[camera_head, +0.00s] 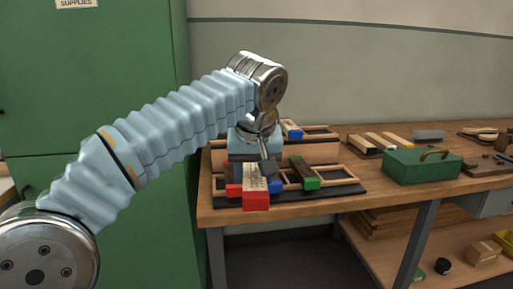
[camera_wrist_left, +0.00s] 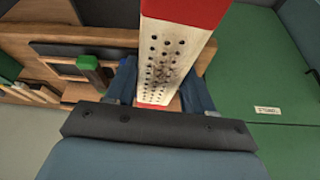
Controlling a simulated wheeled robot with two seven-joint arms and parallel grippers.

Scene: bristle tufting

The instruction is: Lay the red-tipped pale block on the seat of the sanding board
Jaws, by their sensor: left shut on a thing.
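The red-tipped pale block (camera_head: 253,178) is in my left gripper (camera_head: 254,187), over the left part of the front rack on the bench. Its red end points towards the head camera. In the left wrist view the pale block (camera_wrist_left: 163,65), dotted with rows of dark holes, sits between the two dark-blue fingers, which are shut on it. A dark board with pale wooden rails (camera_head: 345,189) lies below and to the right; I cannot tell for sure that this is the sanding board. Whether the block touches anything below is hidden. My right gripper is not in view.
A green-ended dark block (camera_head: 304,173) lies on the rails just right of the held block. A blue-ended block (camera_head: 292,129) is on the rack behind. A green toolbox (camera_head: 422,166) and pale strips (camera_head: 382,141) stand farther right. A green cabinet (camera_head: 90,80) is at left.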

